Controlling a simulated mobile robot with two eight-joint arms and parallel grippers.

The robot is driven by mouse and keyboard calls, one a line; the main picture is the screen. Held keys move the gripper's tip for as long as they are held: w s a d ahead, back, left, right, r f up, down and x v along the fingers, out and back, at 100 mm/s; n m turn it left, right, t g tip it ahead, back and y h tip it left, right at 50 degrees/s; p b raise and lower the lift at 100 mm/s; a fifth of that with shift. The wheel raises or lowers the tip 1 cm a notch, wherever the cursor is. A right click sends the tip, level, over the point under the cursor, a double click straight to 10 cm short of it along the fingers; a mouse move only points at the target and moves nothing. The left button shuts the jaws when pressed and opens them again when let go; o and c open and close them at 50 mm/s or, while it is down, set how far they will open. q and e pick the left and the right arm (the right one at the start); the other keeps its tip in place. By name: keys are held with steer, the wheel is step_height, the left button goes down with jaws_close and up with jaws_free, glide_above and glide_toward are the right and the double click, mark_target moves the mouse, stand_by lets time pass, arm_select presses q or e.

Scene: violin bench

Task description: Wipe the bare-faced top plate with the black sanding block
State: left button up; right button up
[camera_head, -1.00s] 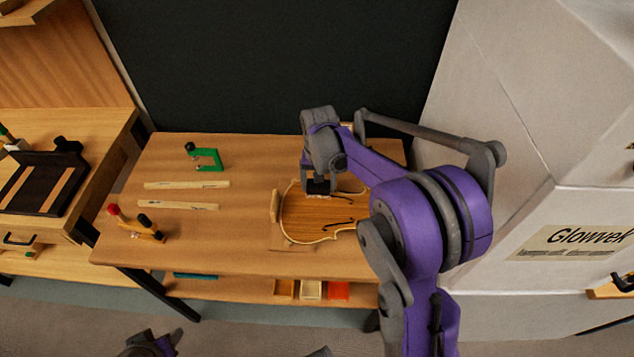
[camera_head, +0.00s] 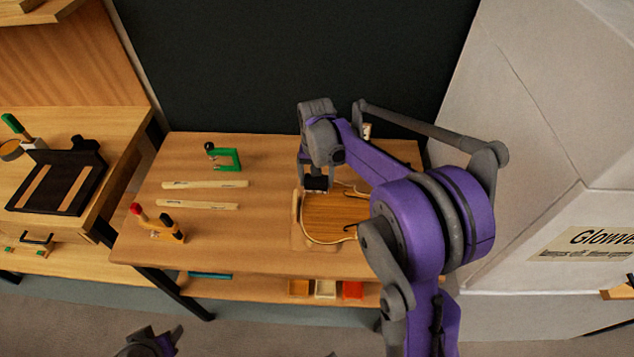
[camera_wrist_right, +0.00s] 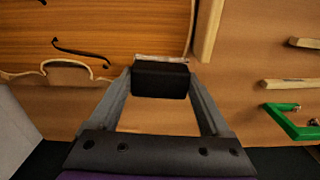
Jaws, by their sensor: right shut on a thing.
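The bare-faced top plate (camera_head: 330,216) is an amber violin plate with a pale rim and dark f-holes, flat on the bench. It also shows in the wrist view (camera_wrist_right: 120,22). My right gripper (camera_head: 314,180) is over its far left part, shut on the black sanding block (camera_wrist_right: 160,82). The block (camera_head: 316,184) is low at the plate's edge; I cannot tell whether it touches. My arm hides the plate's right part. My left gripper (camera_head: 160,342) is partly in view at the bottom, away from the bench; its jaws are unclear.
A wooden strip (camera_head: 296,208) stands along the plate's left end. Two pale wooden bars (camera_head: 200,205), a green clamp (camera_head: 224,159) and a tool rack (camera_head: 160,228) are on the bench's left. The front edge is clear. A shelf below holds small coloured bins (camera_head: 325,289).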

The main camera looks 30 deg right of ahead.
steer(key=shift+s+d+r+p, duration=0.1)
steer(key=shift+d+r+p, duration=0.1)
steer(key=shift+r, duration=0.25)
steer(key=shift+d+r+p, duration=0.15)
steer(key=shift+r, duration=0.3)
step_height(320, 180, up, 2)
steer(key=shift+a+r+p, duration=0.15)
steer(key=shift+p, duration=0.35)
steer(key=shift+r+p, duration=0.4)
steer(key=shift+r, duration=0.5)
arm_select(q)
steer(key=r, duration=0.4)
steer(key=shift+w, duration=0.3)
steer(key=shift+w, duration=0.1)
arm_select(e)
steer(key=shift+s+f, duration=0.1)
